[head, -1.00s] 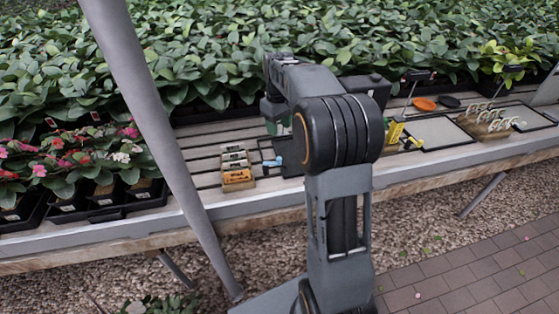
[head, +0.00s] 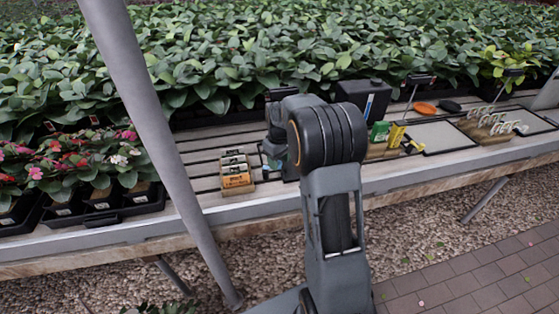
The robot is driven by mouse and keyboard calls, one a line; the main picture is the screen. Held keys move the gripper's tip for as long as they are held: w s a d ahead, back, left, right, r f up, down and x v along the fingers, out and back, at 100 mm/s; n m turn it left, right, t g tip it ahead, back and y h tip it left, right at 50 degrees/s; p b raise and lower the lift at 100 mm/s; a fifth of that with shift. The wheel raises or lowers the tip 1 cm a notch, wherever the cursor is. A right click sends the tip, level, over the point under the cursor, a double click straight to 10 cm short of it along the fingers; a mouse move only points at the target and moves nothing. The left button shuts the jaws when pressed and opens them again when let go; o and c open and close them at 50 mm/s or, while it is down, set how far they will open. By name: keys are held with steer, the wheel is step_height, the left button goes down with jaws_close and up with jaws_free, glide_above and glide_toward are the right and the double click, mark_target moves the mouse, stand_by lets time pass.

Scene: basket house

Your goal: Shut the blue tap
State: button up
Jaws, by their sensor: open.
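My gripper (head: 274,152) is at the end of my bent arm, low over the slatted bench, just right of a row of small labelled packets. It is small and partly hidden by my own arm. It counts as open, and I see nothing held in it. The blue tap shows only as a small blue-teal bit (head: 276,164) right at the gripper. The gripper covers most of it, so I cannot tell whether they touch or how its handle is turned.
The labelled packets (head: 235,172) stand close left of the gripper. Right of my arm are a black box (head: 363,98), a green packet (head: 380,132), yellow pieces (head: 396,135) and a pale tray (head: 437,138). Potted flowers (head: 88,165) fill the left. A grey post (head: 150,120) rises in front.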

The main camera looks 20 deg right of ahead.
jaws_close()
stand_by(0.5)
steer(key=shift+s, duration=0.1)
steer(key=m, duration=0.1)
steer(key=s+a+m+p, duration=0.1)
steer(key=m, duration=0.1)
steer(key=shift+m, duration=0.3)
steer(key=m, duration=0.2)
steer(key=s+a+m, duration=0.1)
steer(key=shift+a+m+p, duration=0.1)
steer(key=shift+m+p, duration=0.25)
steer(key=shift+m, duration=0.05)
steer(key=m, duration=0.1)
steer(key=a+m, duration=0.1)
steer(key=m, duration=0.1)
steer(key=shift+s+a+p, duration=0.2)
steer(key=shift+p, duration=0.15)
steer(key=shift+a+m+p, duration=0.15)
steer(key=shift+a+m, duration=0.25)
steer(key=shift+m, duration=0.7)
steer(key=shift+a+m+p, duration=0.15)
steer(key=shift+a+m, duration=0.25)
steer(key=shift+m, duration=0.7)
